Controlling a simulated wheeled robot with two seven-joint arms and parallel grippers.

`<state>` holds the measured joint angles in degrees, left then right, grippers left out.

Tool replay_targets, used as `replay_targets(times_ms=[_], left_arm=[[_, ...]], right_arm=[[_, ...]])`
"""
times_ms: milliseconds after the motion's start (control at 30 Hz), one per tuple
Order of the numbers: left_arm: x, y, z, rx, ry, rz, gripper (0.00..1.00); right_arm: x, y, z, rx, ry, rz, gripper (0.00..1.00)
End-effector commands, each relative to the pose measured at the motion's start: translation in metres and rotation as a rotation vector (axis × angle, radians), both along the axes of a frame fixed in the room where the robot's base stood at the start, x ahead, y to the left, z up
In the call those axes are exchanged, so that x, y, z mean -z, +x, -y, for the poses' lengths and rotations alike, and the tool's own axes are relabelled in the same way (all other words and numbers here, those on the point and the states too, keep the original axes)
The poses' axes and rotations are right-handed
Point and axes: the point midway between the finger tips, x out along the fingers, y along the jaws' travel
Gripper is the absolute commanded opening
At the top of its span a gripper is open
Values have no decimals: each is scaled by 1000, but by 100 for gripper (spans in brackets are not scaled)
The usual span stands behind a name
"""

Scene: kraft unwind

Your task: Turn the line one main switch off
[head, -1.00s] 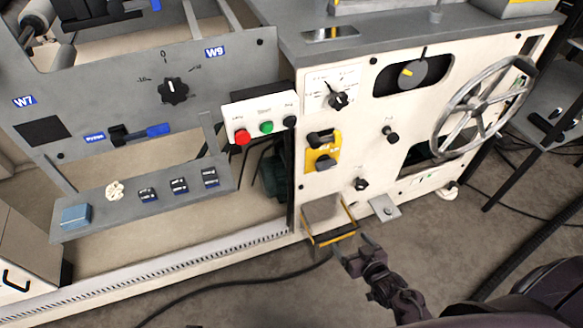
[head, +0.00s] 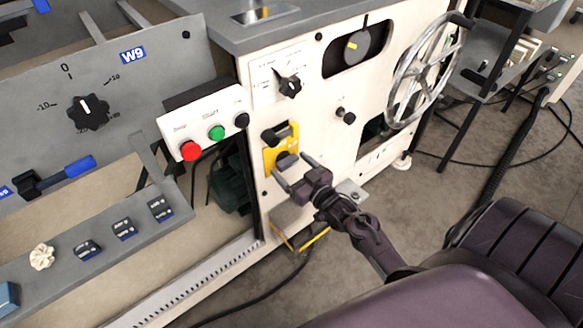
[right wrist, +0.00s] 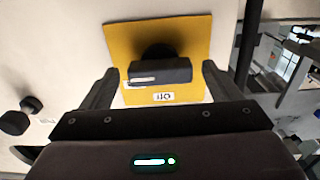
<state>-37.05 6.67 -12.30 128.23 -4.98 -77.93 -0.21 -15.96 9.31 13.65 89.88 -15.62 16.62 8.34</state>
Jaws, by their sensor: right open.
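In the right wrist view the handle (right wrist: 160,72) is a dark bar lying crosswise in front of a round base. An upside-down label reading "Off" (right wrist: 163,96) shows beside it on the yellow plate (right wrist: 185,30). My right gripper (head: 293,168) is open in front of the switch. Its fingers stand on either side of the handle in the wrist view; contact cannot be told. My left gripper is out of view.
A button box (head: 205,122) with red, green and black buttons sits left of the switch. A black knob (head: 345,115), a selector dial (head: 290,86) and a large handwheel (head: 425,70) are on the same machine. A small step (head: 292,222) juts out below.

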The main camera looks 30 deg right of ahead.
Motion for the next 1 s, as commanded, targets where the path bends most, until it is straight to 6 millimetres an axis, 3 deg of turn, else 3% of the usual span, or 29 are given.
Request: replay_targets(times_ms=[333, 667, 1000], left_arm=[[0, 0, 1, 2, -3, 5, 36], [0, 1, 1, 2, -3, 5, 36], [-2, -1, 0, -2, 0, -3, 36]], right_arm=[[0, 5, 0, 0, 0, -1, 82], [0, 5, 0, 0, 0, -1, 39], [-1, 5, -1, -1, -51, 3, 39]])
